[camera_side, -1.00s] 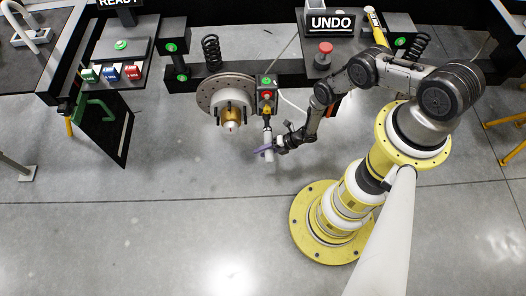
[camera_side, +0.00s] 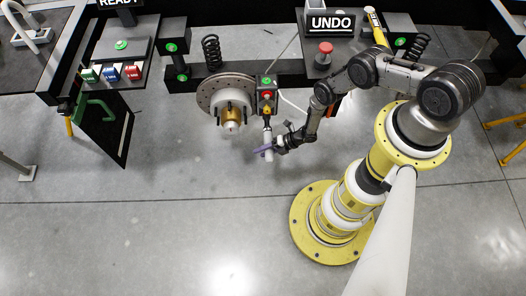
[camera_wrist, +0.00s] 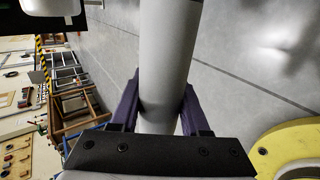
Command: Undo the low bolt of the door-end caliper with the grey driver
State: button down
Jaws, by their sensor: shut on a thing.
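The grey driver (camera_side: 268,155) stands roughly upright below the caliper in the side view, with its top end close under the caliper's low end. A small yellow part (camera_side: 267,111) shows there; I cannot tell whether the driver is seated on the bolt. My gripper (camera_side: 266,150) is shut around the driver. In the wrist view its purple fingers (camera_wrist: 161,95) clasp the pale grey driver body (camera_wrist: 168,45) on both sides.
A hub with studs (camera_side: 231,117) projects left of the caliper. A pale hose (camera_side: 293,104) loops to its right. The floor below is clear.

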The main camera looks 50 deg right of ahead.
jog(key=shift+w+d+r, duration=0.15)
jog(key=shift+w, duration=0.2)
jog(key=shift+w+d+r, duration=0.15)
jog(key=shift+w, duration=0.2)
jog(key=s+a, duration=0.4)
jog(key=shift+s+f, duration=0.2)
jog(key=shift+s, duration=0.05)
dwell(0.3)
